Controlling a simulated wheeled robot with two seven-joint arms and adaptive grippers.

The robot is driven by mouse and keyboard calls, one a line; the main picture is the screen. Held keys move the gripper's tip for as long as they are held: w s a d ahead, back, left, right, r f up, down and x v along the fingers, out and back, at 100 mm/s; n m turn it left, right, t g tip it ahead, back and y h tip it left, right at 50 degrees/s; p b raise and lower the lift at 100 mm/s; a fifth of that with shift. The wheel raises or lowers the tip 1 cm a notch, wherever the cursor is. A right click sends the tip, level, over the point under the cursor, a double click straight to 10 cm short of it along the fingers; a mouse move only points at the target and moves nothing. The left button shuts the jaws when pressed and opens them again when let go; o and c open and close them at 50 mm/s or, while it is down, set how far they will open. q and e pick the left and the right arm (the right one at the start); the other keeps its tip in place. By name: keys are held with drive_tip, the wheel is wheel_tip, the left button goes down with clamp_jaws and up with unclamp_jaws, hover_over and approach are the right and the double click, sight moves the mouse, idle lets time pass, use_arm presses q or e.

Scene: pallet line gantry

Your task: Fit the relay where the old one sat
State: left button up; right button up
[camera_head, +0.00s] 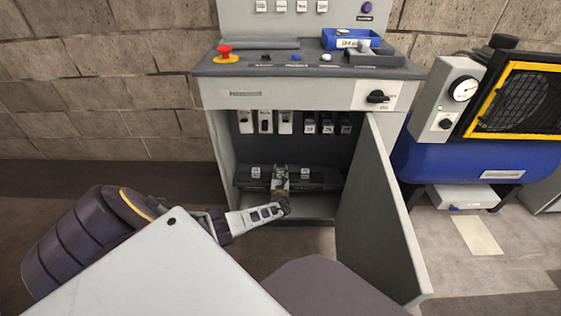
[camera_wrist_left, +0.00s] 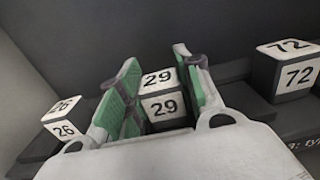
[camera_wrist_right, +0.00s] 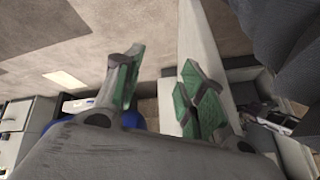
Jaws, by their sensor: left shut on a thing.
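My left gripper (camera_head: 280,178) is inside the open cabinet, at the lower rail (camera_head: 325,180). In the left wrist view its green-padded fingers (camera_wrist_left: 160,100) are shut on the relay marked 29 (camera_wrist_left: 165,105), a white-topped dark block. The relay marked 26 (camera_wrist_left: 62,120) is to its left and the relay marked 72 (camera_wrist_left: 290,70) to its right, both on the rail. The base of 29 is hidden, so I cannot tell whether it is seated. My right gripper (camera_wrist_right: 160,95) is open and empty; the head view does not show it.
The cabinet door (camera_head: 375,215) stands open to the right, near my right gripper. Modules (camera_head: 327,124) hang in an upper row inside. A blue bin (camera_head: 350,42) and a red emergency button (camera_head: 225,53) are on the console top. A blue tank (camera_head: 470,160) stands right.

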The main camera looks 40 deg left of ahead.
use_arm(q)
drive_tip(key=shift+f, duration=0.15)
use_arm(e)
drive_tip(key=shift+f, duration=0.2)
use_arm(q)
drive_tip(key=o, duration=1)
use_arm(e)
drive_tip(key=shift+f, duration=0.1)
drive_tip(key=shift+s, duration=0.1)
use_arm(q)
drive_tip(key=shift+s, duration=0.1)
drive_tip(key=shift+s+d, duration=0.15)
drive_tip(key=shift+d, duration=0.1)
drive_tip(key=shift+s+d+r+p, duration=0.2)
drive_tip(key=shift+s+d+p, duration=0.25)
drive_tip(key=shift+s+p, duration=0.2)
drive_tip(key=shift+p+v, duration=1.8)
drive_tip(key=shift+v, duration=3.1)
use_arm(e)
drive_tip(key=s+d+r+g+h, duration=0.1)
drive_tip(key=d+r, duration=0.2)
drive_tip(key=r, duration=0.8)
drive_tip(key=shift+n+g+h, duration=0.3)
drive_tip(key=shift+g, duration=0.1)
